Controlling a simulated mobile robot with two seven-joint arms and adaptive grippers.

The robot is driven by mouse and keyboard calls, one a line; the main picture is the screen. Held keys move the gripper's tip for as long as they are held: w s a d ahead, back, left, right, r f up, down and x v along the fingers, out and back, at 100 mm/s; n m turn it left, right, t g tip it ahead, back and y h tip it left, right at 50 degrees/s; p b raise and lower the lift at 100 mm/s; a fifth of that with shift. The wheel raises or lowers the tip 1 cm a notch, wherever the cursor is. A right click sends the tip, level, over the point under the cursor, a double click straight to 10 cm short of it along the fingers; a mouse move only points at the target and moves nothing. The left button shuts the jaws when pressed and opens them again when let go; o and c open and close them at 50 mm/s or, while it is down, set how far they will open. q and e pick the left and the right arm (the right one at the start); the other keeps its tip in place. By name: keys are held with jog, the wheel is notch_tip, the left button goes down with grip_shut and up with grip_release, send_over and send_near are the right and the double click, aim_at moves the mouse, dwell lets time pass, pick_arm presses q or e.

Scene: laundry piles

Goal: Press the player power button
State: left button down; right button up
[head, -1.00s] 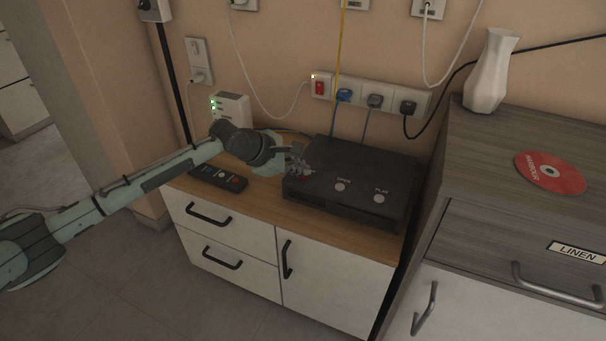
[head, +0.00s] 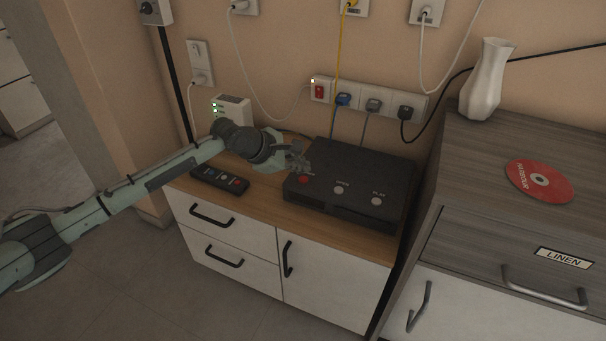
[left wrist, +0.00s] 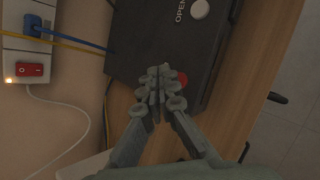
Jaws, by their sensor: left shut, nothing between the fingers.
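The player is a flat black box (head: 352,207) on the wooden top of a low cabinet. Its top carries a red button (head: 303,179) at the left, a white OPEN button (head: 339,190) and a white PLAY button (head: 376,201). My left gripper (head: 303,161) is shut and empty, just above the player's left end, close behind the red button. In the left wrist view the closed fingertips (left wrist: 159,84) partly overlap the red button (left wrist: 182,79); I cannot tell whether they touch the player. My right gripper is not in view.
A remote (head: 219,179) lies left of the player, and a white box with green lights (head: 231,110) stands behind it. A power strip with a red switch (head: 319,91) is on the wall. The grey cabinet (head: 470,240) at right carries a vase (head: 486,80) and a red disc (head: 540,181).

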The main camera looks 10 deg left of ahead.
aim_at(301, 180)
pick_arm(q)
notch_tip(301, 180, up, 2)
jog(key=shift+r+p, duration=0.1)
jog(key=shift+p, duration=0.7)
jog(key=shift+r, duration=1.35)
